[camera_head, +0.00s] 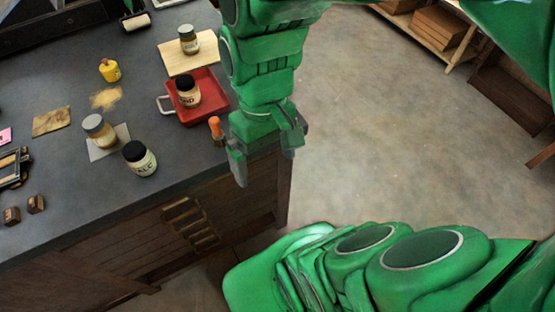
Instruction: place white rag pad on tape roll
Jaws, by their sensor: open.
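A flat whitish square (122,134), perhaps the white rag pad, lies on the dark bench under a tan jar with a grey lid (98,128). I cannot tell for sure that it is the pad. I cannot make out a tape roll in this view. My gripper (264,158) is open, with its fingers pointing down at the bench's right edge. It appears empty. It is to the right of the whitish square and well apart from it. My arm hides part of the bench's right end.
A red tray (208,112) with a dark-lidded jar (188,91) stands left of my gripper, near an orange-topped item (215,127). A black-lidded white jar (139,158) stands near the front edge. A jar (188,39) sits on a wooden board (178,60).

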